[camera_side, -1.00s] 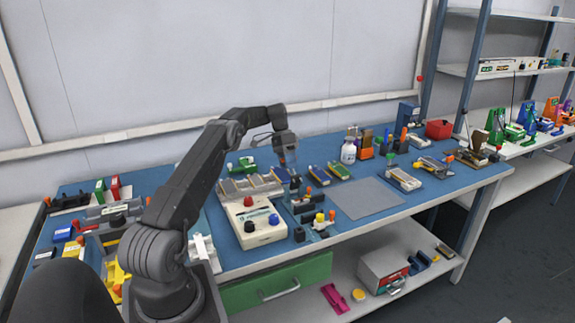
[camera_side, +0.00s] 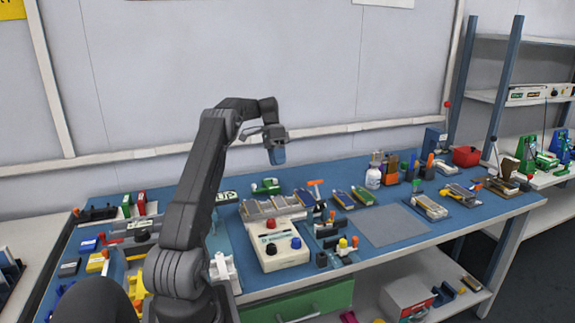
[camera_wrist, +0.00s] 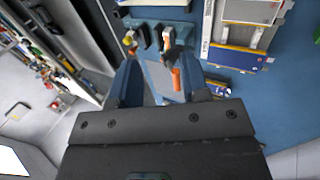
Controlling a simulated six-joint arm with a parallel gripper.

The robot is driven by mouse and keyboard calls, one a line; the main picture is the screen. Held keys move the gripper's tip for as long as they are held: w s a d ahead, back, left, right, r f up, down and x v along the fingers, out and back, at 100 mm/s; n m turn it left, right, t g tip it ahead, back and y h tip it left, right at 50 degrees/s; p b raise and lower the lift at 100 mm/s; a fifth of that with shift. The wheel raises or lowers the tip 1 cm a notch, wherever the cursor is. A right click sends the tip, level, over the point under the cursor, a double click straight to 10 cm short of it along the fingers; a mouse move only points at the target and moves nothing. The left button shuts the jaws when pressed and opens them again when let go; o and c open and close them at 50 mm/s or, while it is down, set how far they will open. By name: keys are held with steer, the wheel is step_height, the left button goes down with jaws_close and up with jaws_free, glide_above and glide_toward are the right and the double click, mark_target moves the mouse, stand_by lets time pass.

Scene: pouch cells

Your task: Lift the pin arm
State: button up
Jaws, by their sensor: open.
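In the side view my gripper (camera_side: 278,156) hangs above the bench, pointing down, up and to the left of a small fixture with an upright, orange-topped lever (camera_side: 316,184), which I take to be the pin arm. In the wrist view the gripper's dark blue fingers (camera_wrist: 163,88) are apart with nothing held between them. Beyond them lies the blue fixture, with the orange-handled arm (camera_wrist: 176,78) between the fingers in the picture and apart from them. Whether the arm is lowered or raised is hard to tell.
A white control box (camera_side: 283,258) with coloured knobs stands in front of the pouch-cell tray. Blue cells (camera_side: 343,198) lie to the right, beside a bare grey mat (camera_side: 392,226). A white bottle (camera_side: 373,178) stands at the back.

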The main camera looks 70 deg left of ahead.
mark_target(316, 186)
steer(key=shift+s+r, duration=0.1)
steer(key=shift+c, duration=0.2)
